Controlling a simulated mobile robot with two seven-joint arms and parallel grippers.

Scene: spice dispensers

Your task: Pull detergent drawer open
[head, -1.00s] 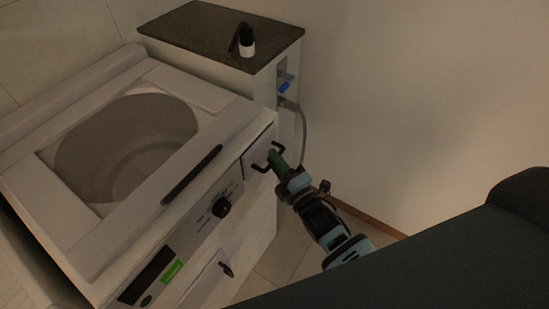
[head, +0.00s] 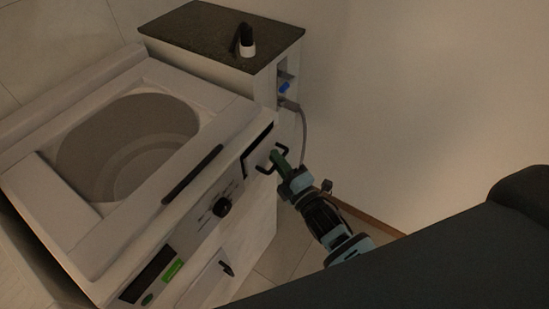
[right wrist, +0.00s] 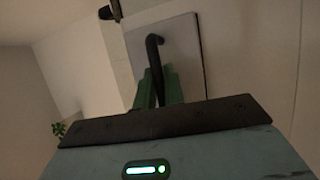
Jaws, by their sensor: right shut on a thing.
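The detergent drawer (head: 259,157) is at the upper right of the washing machine's front. Its front stands out a little from the machine, with a dark gap along its top. My right gripper (head: 277,157) is shut on the drawer's black handle (head: 264,171). In the right wrist view the drawer front (right wrist: 180,50) is a pale panel, and the black handle (right wrist: 154,50) passes between the green fingers of my right gripper (right wrist: 158,88). The fingertips are partly hidden behind the gripper body. My left gripper is not in view.
The washing machine (head: 205,105) has a round drum opening on top, and a knob (head: 222,206) and display on its front. A dark-topped cabinet (head: 200,35) with a small black-and-white bottle (head: 247,48) stands behind it. A hose (head: 303,125) hangs beside the cabinet. Floor at right is clear.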

